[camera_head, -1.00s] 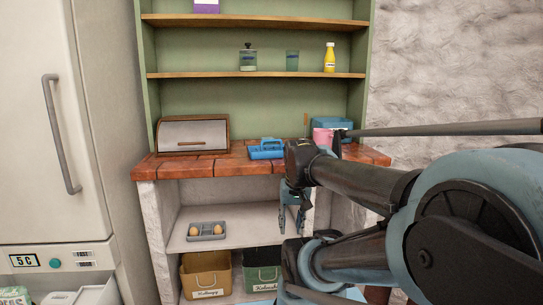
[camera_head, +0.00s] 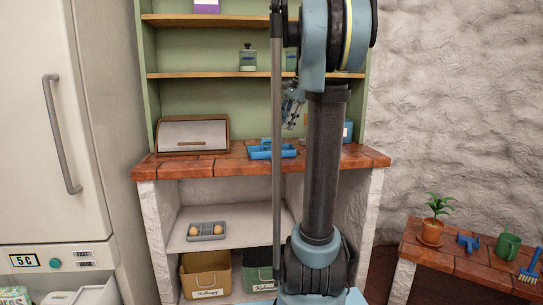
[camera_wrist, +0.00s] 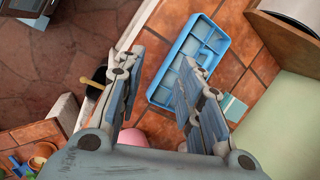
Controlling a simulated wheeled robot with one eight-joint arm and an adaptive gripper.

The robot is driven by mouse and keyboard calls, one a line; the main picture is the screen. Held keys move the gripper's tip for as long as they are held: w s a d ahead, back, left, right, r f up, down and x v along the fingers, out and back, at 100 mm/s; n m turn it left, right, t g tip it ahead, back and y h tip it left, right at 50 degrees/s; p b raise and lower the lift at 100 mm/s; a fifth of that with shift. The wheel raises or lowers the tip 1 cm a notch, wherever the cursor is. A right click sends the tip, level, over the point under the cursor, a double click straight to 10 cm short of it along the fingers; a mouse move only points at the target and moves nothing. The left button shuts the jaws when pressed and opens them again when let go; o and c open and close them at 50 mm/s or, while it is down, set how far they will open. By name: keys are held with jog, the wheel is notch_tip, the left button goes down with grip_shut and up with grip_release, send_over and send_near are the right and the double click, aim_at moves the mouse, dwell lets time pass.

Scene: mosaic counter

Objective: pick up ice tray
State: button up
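A blue tray (camera_head: 261,153) with several compartments lies on the tiled counter, in front of the back shelves; I take it as the ice tray. It also shows in the wrist view (camera_wrist: 160,90), flat on orange tiles, its lower right part hidden behind a finger. My gripper (camera_wrist: 160,66) is open, with two spread fingers and nothing between them. In the head view, my gripper (camera_head: 292,106) hangs above the counter to the upper right of the tray. My own arm hides part of the counter to the right of the tray.
A bread box (camera_head: 193,133) stands left of the tray, and a blue box (camera_head: 348,130) at right. A pink object (camera_wrist: 134,137) and a teal piece (camera_wrist: 234,107) show near my gripper. A grey tray (camera_head: 206,237) with two eggs sits on the lower shelf.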

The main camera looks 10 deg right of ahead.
jog(key=w+d+r+m+y, duration=0.1)
jog(key=w+d+r+m, duration=0.25)
jog(key=w, duration=0.55)
send_near(272, 141)
jog(key=f, duration=0.1)
jog(key=w+f, duration=0.1)
jog(key=f, duration=0.2)
jog(key=shift+w+a+f, duration=0.3)
jog(key=shift+a+f, duration=0.05)
jog(key=shift+a, duration=0.05)
jog(key=shift+a+x, duration=0.2)
jog(key=shift+x, duration=1.1)
jog(key=shift+a+x, duration=0.2)
jog(key=shift+x, duration=1.15)
jog(key=shift+s+r, duration=0.15)
jog(key=shift+c, duration=0.5)
grip_shut()
